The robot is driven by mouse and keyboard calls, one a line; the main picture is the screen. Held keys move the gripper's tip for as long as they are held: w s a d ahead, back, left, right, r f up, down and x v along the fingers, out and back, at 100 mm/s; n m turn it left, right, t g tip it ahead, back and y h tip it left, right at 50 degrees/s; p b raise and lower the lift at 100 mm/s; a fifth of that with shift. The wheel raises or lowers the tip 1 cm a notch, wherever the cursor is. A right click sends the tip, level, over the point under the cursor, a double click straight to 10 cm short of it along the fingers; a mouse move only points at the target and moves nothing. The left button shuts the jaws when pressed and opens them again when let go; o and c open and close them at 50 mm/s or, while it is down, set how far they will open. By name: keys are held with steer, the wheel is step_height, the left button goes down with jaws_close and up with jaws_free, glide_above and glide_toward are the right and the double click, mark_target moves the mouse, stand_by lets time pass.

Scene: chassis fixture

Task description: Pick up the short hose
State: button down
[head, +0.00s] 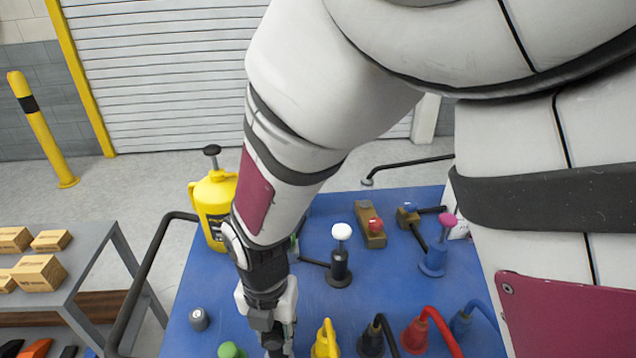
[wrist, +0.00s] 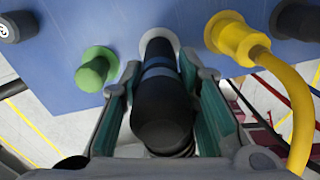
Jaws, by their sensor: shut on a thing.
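A thick dark hose piece with blue bands, which looks like the short hose (wrist: 162,95), stands out from a pale ring on the blue panel in the wrist view. My gripper (wrist: 165,110) has its teal-padded fingers on both sides of it and is shut on it. The far end of the hose still meets the ring; I cannot tell whether it is seated there. In the head view my gripper (head: 273,335) points down at the front of the blue table, and the hose is mostly hidden by it.
Beside the hose are a green knob (wrist: 97,68) and a yellow fitting with a curved hose (wrist: 236,40). The blue table (head: 310,290) also carries a yellow pump bottle (head: 212,205), a white-topped plunger (head: 340,262) and a red hose (head: 418,333). A shelf with boxes (head: 40,272) stands left.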

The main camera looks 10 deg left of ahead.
mark_target(274, 329)
steer(key=shift+r, duration=0.4)
step_height(274, 329, up, 2)
steer(key=shift+r+p, duration=0.2)
steer(key=shift+p, duration=0.3)
steer(key=shift+s+d+r, duration=0.2)
steer(key=shift+s+d, duration=0.05)
steer(key=shift+s, duration=0.4)
steer(key=s+d+p, duration=0.2)
steer(key=s, duration=0.5)
steer(key=s+d+r+p, duration=0.1)
steer(key=s+d+p, duration=0.1)
steer(key=s, duration=0.5)
steer(key=shift+d+p, duration=0.15)
steer(key=shift+p, duration=0.3)
